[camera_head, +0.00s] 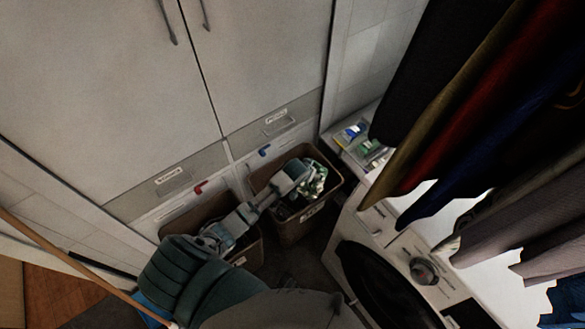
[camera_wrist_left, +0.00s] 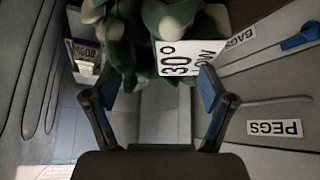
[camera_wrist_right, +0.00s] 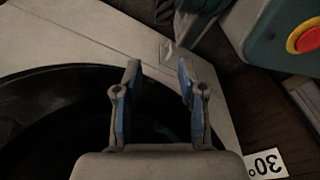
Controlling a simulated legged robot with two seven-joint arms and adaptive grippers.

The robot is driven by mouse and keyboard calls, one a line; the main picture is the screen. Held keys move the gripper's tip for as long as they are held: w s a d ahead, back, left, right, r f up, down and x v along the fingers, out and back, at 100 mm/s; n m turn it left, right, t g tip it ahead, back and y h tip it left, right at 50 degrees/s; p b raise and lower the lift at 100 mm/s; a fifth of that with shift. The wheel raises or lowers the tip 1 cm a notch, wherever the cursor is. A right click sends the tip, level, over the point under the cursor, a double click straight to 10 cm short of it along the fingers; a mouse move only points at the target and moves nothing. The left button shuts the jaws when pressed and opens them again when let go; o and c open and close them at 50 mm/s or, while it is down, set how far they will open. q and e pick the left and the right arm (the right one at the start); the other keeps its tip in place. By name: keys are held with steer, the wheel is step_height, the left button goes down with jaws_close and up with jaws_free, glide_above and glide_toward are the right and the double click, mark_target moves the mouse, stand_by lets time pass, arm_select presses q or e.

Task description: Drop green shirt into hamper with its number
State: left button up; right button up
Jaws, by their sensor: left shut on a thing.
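The green shirt (camera_head: 319,180) is a crumpled bundle with pale patches, at the mouth of the right-hand brown hamper (camera_head: 290,229). My left gripper (camera_wrist_left: 160,84) is shut on the green shirt (camera_wrist_left: 125,50), with cloth between its fingers. A white card reading "30°" (camera_wrist_left: 180,58) lies against the cloth in the left wrist view; its lower line is partly hidden. A second brown hamper (camera_head: 250,256) stands to the left, partly under my left arm. My right gripper (camera_wrist_right: 158,78) is open and empty over the washing machine front. A "30°" label (camera_wrist_right: 265,163) shows on a brown surface beside it.
The washing machine (camera_head: 385,285) stands at right, under hanging clothes (camera_head: 450,110). Drawers labelled BAGS (camera_wrist_left: 240,37) and PEGS (camera_wrist_left: 274,128) lie behind the hampers. Small packets (camera_head: 357,131) sit on a ledge. A wooden pole (camera_head: 75,263) leans at left.

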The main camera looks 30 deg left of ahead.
arm_select(q)
steer(key=w+a+f+n+y+b, duration=0.1)
steer(key=w+a+f+b, duration=0.1)
steer(key=a+f+b, duration=0.6)
step_height(320, 180, down, 4)
steer(key=shift+w+a+n+b, duration=0.35)
steer(key=shift+w+a+n, duration=0.05)
steer(key=shift+a, duration=0.35)
steer(key=shift+a+f, duration=0.1)
steer(key=c, duration=0.4)
steer(key=shift+a+f, duration=0.1)
steer(key=shift+a, duration=0.1)
jaws_close()
steer(key=shift+d, duration=0.15)
arm_select(e)
steer(key=w+r, duration=0.2)
steer(key=r, duration=0.8)
steer(key=w+r, duration=0.3)
steer(key=r, duration=0.7)
steer(key=shift+r+t, duration=0.3)
steer(key=shift+t, duration=0.1)
arm_select(q)
steer(key=o, duration=0.6)
jaws_free()
steer(key=shift+d, duration=0.15)
arm_select(e)
steer(key=shift+w+d+f, duration=0.1)
arm_select(q)
steer(key=shift+s, duration=0.1)
